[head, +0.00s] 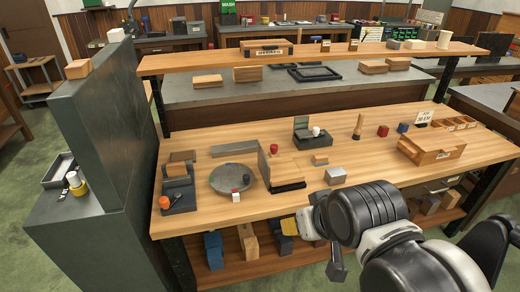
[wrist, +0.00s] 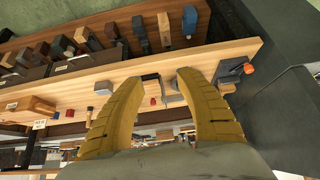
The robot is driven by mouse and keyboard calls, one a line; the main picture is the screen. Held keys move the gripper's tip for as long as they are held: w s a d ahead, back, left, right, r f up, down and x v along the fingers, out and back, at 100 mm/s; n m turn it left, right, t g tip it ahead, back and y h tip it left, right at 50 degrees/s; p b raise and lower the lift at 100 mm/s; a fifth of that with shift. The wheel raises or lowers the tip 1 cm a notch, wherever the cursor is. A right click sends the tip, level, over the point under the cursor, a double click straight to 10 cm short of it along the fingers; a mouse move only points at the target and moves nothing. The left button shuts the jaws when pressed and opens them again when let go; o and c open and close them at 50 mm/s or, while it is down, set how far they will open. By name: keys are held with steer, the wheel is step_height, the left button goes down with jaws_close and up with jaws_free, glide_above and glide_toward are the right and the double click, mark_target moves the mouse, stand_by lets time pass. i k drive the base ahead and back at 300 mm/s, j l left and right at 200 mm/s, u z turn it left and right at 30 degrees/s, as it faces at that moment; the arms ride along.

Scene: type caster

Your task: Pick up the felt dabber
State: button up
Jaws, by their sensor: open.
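I cannot tell for certain which item is the felt dabber. The likeliest is an upright tan wooden piece (head: 358,127), narrow with a wider base, standing toward the back right of the workbench (head: 235,219). A similar tan piece shows in the wrist view (wrist: 104,88), left of the fingers. My gripper (head: 291,227) is at the bench's front edge, well apart from that piece. In the wrist view my gripper (wrist: 162,78) has its two yellow fingers spread wide with nothing held between them.
A grey block (head: 335,176) lies near my arm. A tall dark partition (head: 95,130) bounds the left; a raised shelf (head: 215,62) spans behind.

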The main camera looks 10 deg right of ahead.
mark_target(321, 159)
steer(key=i+l, duration=0.2)
steer(key=l, duration=0.15)
steer(key=i+l, duration=0.15)
steer(key=l, duration=0.25)
steer(key=i+l, duration=0.2)
steer(key=l, duration=0.15)
steer(key=i+l, duration=0.2)
steer(key=l, duration=0.15)
steer(key=i+l, duration=0.2)
steer(key=l, duration=0.2)
steer(key=i+l, duration=0.15)
steer(key=l, duration=0.2)
steer(key=u, duration=0.05)
